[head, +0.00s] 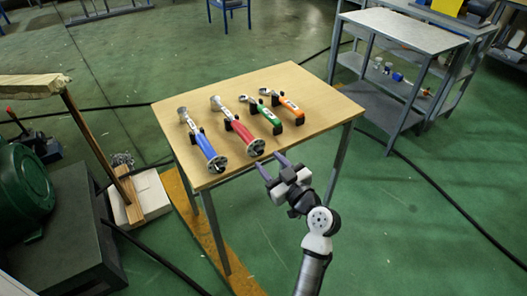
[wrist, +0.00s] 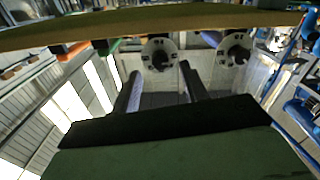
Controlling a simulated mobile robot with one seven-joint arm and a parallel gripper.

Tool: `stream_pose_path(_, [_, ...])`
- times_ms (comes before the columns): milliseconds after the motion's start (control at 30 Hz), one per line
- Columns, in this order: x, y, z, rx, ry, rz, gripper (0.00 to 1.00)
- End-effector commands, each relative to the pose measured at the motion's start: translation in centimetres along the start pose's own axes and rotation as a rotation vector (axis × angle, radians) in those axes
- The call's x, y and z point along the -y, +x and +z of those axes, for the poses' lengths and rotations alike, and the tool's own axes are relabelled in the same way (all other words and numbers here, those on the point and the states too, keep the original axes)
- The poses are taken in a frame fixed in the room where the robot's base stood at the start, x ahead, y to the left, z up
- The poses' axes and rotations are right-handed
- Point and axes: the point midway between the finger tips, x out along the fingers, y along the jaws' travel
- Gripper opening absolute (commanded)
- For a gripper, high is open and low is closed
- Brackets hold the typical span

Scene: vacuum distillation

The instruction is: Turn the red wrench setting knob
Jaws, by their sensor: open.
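The red wrench (head: 238,127) lies on the wooden table with its round setting knob (head: 256,148) at the near edge. In the wrist view that knob (wrist: 160,53) is a grey disc with a dark centre, just beyond and between my fingertips. My gripper (head: 271,163) is open and empty, in front of the table edge beside the red wrench's knob. Its two dark fingers also show in the wrist view (wrist: 160,75). I cannot tell for sure whether they touch the knob; a small gap seems to show.
The blue wrench (head: 204,143) lies left of the red one; its knob (wrist: 235,48) shows in the wrist view. Green (head: 268,118) and orange (head: 289,105) wrenches lie to the right. The wooden table (head: 319,98) has bare space at right. A grey shelf table (head: 404,30) stands behind right.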

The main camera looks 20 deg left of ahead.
Motion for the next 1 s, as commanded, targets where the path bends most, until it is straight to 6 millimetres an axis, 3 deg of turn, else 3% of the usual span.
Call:
stream_pose_path(233, [0.0, 3.2, -0.1, 0.0, 0.0, -0.002, 0.44])
stream_pose_path(600, [0.0, 3.8, 0.0, 0.0, -0.001, 0.0, 0.44])
stream_pose_path(933, [0.0, 3.8, 0.0, 0.0, 0.0, 0.0, 0.02])
stream_pose_path(1000, [0.0, 3.7, 0.0, 0.0, 0.0, 0.0, 0.0])
